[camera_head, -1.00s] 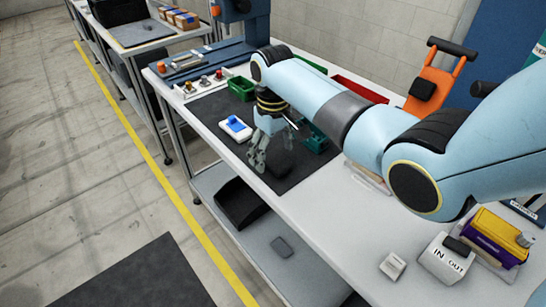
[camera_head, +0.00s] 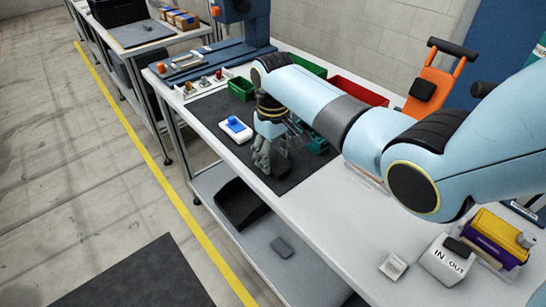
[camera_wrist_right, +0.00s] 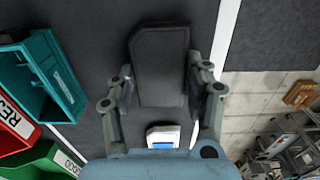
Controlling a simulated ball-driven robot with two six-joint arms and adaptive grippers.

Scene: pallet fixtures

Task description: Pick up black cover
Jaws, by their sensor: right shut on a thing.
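The black cover (camera_wrist_right: 160,65) is a flat dark piece with cut corners, seen in the right wrist view. It sits between the two fingers of my right gripper (camera_wrist_right: 162,85), with one finger along each long side. The gripper is shut on it. In the head view my right gripper (camera_head: 271,165) is low over the dark mat (camera_head: 293,177) on the workbench, and its fingers and the mat's dark colour largely hide the cover. I cannot tell whether the cover touches the mat. My left gripper is not in view.
A white device with a blue top (camera_head: 235,128) lies left of the gripper. A teal bin (camera_wrist_right: 45,75) stands close beside it. A green bin (camera_head: 242,88) and a red bin (camera_head: 357,90) are farther back. The bench's front edge is near. Bare bench (camera_head: 320,215) lies to the right.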

